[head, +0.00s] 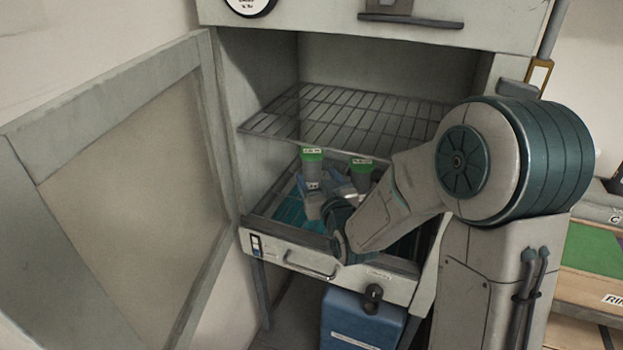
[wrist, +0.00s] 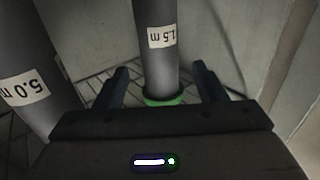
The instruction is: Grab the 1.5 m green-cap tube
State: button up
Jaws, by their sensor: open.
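The 1.5 m tube is grey with a green cap and stands upright in the open cabinet; in the head view it is the left tube (head: 312,168). In the wrist view its label reads "1.5 m" upside down on the tube (wrist: 160,45), with a green ring low in the picture. My gripper (head: 326,188) is open beside it, below its cap in the head view. In the wrist view my gripper's fingers (wrist: 161,75) show on either side of the tube, with gaps visible. Its lower part is hidden in the head view.
Another green-capped tube (head: 361,174) stands right of it; the wrist view shows a tube labelled "5.0 m" (wrist: 25,85) close by. A wire rack (head: 345,112) spans above the tubes. The cabinet door (head: 130,165) is swung open left. A blue box (head: 362,322) stands below.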

jog(key=shift+p+x, duration=1.3)
jog(key=shift+x, duration=1.25)
jog(key=c, duration=1.3)
